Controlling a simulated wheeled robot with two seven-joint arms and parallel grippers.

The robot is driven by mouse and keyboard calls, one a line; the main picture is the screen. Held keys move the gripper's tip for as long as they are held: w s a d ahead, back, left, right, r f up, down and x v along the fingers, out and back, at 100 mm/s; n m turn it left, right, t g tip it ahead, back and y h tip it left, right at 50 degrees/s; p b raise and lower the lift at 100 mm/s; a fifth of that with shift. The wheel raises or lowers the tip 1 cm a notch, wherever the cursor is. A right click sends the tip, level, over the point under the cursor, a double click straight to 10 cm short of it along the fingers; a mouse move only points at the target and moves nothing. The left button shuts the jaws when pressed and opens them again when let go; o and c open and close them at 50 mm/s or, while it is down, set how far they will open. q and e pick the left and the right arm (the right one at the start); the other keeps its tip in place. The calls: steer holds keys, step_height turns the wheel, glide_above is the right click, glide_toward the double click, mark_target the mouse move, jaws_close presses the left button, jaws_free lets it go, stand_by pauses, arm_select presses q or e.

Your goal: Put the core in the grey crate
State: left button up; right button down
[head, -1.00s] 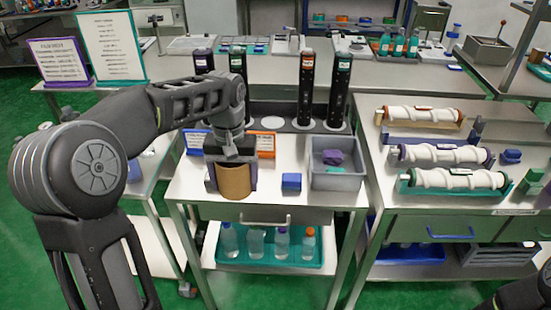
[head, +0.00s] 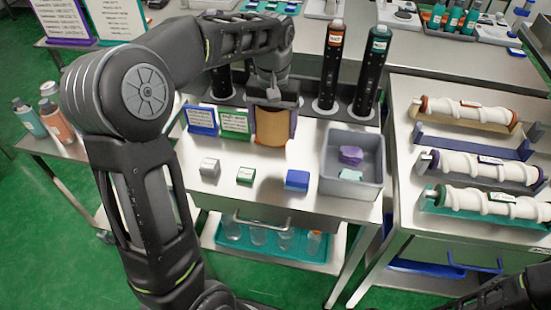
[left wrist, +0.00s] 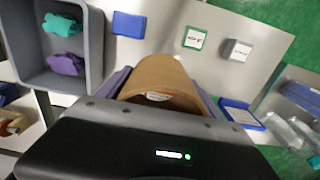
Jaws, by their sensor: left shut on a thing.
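The core is a short tan-brown tube (head: 271,130). My left gripper (head: 274,112) is shut on it, with purple-grey pads at its two sides. In the head view the core shows upright above the rear of the small table, left of the grey crate. In the left wrist view the core (left wrist: 163,78) lies between the pads of my left gripper (left wrist: 160,95). The grey crate (head: 348,190) stands at the table's right side and holds a purple piece and a teal piece. It also shows in the left wrist view (left wrist: 92,60). My right gripper is out of view.
A blue block (head: 297,180), a green block (head: 245,175) and a grey block (head: 209,167) sit along the table front. Small blue and green signs (head: 234,122) stand left of the core. Black tubes (head: 328,65) stand in a rack behind.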

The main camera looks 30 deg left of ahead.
arm_select(q)
steer(key=shift+s+d, duration=0.1)
steer(key=shift+s, duration=0.15)
steer(key=p, duration=0.1)
glide_above(273, 163)
steer(key=shift+f, duration=3.15)
steer(key=shift+f+p, duration=0.3)
steer(key=shift+f, duration=1.55)
steer(key=shift+f, duration=0.2)
steer(key=o, duration=1.4)
steer(key=shift+o, duration=0.2)
steer(key=shift+r, duration=0.15)
